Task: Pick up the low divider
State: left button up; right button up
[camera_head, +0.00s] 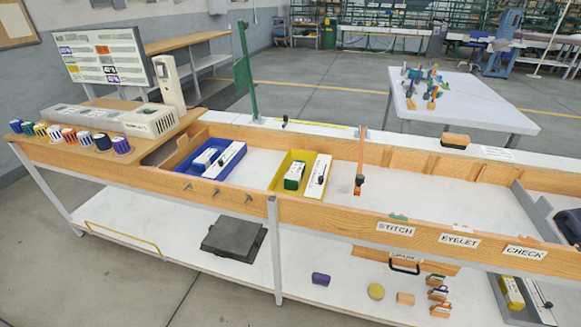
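A low grey panel (535,210) runs across the wooden-sided trough (440,190) at the right, behind the CHECK label. It looks most like the low divider, but I cannot tell for certain. Its right side is partly hidden by a dark object (572,226) cut off by the picture edge.
A blue bin (211,173) and a yellow bin (275,183) hold boxes in the trough. An orange upright (361,160) stands right of them. STITCH, EYELET and CHECK labels mark the front rail. The trough floor beyond the orange upright is clear.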

aim_at(539, 212)
jog(key=z, duration=1.6)
